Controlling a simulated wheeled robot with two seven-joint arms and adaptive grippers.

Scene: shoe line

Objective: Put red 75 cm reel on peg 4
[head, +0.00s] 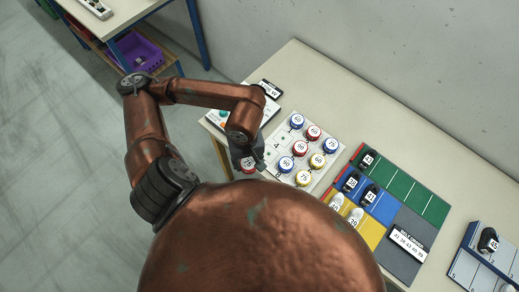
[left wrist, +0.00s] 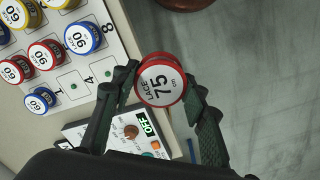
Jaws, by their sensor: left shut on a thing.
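The red reel (left wrist: 161,80), labelled "LACE 75 cm", is between the fingers of my left gripper (left wrist: 160,98), which is shut on it. In the head view the red reel (head: 248,164) shows below the left gripper (head: 246,150), just off the left edge of the white peg board (head: 272,160). The board also fills the upper left of the left wrist view (left wrist: 112,42). No reel covers these places. My right gripper is out of view.
Several blue, red and yellow reels stand on the board, such as a yellow one (head: 303,178). A control box with a green display (left wrist: 145,125) lies beside the board. Right of it is a coloured mat (head: 408,190) with shoes. A purple bin (head: 140,52) is at the upper left.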

